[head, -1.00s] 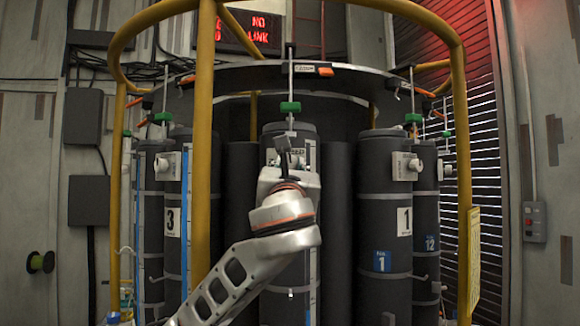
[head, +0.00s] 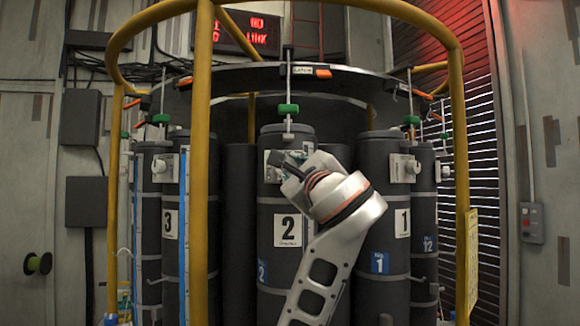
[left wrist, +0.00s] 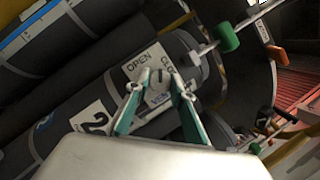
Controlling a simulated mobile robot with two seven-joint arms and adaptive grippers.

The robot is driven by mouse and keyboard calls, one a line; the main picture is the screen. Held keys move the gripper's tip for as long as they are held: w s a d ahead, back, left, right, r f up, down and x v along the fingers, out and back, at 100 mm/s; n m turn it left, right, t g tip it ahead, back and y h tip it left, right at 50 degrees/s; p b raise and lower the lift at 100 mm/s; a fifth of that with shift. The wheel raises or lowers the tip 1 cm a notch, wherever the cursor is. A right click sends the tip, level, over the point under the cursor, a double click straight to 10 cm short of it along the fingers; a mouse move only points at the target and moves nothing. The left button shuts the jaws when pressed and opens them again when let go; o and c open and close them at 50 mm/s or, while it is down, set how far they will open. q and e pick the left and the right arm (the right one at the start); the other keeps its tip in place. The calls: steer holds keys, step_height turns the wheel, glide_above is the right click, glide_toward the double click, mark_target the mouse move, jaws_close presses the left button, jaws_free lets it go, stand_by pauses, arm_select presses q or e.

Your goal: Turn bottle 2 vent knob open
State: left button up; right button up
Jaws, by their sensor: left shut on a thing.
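Bottle 2 (head: 286,262) is a dark upright cylinder in the middle of the head view, with a white "2" label (head: 287,230). Its vent plate (head: 268,172) is partly hidden by my left gripper (head: 283,166). My right gripper is not in view.
Bottle 3 (head: 172,255) stands to the left and bottle 1 (head: 382,225) to the right, with similar vent plates. A yellow tubular frame (head: 201,150) stands in front. A green block (head: 288,109) on a rod sits above bottle 2.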

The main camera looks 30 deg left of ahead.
arm_select(q)
steer(key=n+g+p, duration=0.1)
steer(key=n, duration=0.2)
steer(key=n+g+p, duration=0.1)
steer(key=n, duration=0.3)
steer(key=shift+r+g+h, duration=0.15)
steer(key=shift+g+h, duration=0.15)
steer(key=shift+g, duration=0.1)
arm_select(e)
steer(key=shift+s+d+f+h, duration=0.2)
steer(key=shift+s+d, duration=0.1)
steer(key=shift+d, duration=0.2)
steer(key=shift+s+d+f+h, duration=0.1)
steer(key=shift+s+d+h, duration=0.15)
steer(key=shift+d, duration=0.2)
arm_select(q)
steer(key=o, duration=1.1)
steer(key=shift+o, duration=0.2)
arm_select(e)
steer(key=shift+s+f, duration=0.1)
